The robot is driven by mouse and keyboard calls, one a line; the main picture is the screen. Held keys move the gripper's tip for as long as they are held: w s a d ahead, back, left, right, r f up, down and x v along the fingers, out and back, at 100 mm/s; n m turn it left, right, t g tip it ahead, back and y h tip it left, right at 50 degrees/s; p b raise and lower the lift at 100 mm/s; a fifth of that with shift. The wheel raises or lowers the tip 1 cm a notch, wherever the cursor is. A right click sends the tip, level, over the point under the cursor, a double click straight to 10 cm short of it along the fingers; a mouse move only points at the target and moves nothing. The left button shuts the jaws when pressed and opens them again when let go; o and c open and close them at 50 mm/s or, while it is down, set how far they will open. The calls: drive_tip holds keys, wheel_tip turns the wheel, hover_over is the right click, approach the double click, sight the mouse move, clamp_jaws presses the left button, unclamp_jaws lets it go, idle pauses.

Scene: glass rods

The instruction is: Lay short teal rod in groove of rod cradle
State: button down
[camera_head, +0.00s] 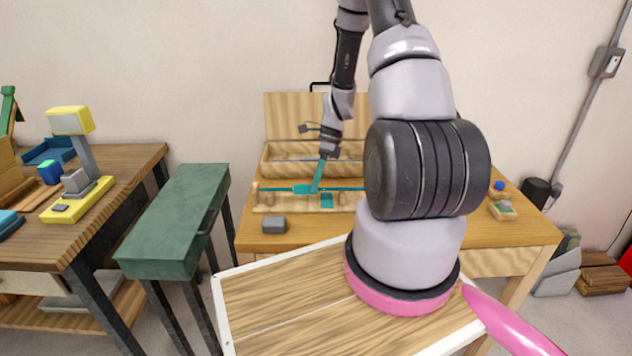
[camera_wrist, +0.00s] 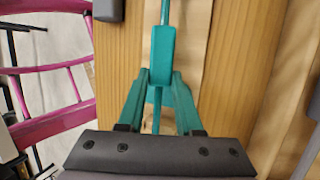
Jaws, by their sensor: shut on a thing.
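The short teal rod (camera_head: 345,188) lies level, left to right, over the pale wooden rod cradle (camera_head: 290,203) on the table. My gripper (camera_head: 316,189) points down at it, its teal fingers shut on the rod.
A grey block (camera_head: 274,224) sits on the table in front of the cradle's left end. A long wooden box (camera_head: 275,158) stands behind the cradle. My arm hides the table's right middle. A green bench (camera_head: 175,215) stands to the left.

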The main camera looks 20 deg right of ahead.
drive_tip(key=shift+f, duration=0.4)
drive_tip(key=c, duration=0.5)
unclamp_jaws()
drive_tip(key=shift+r, duration=0.1)
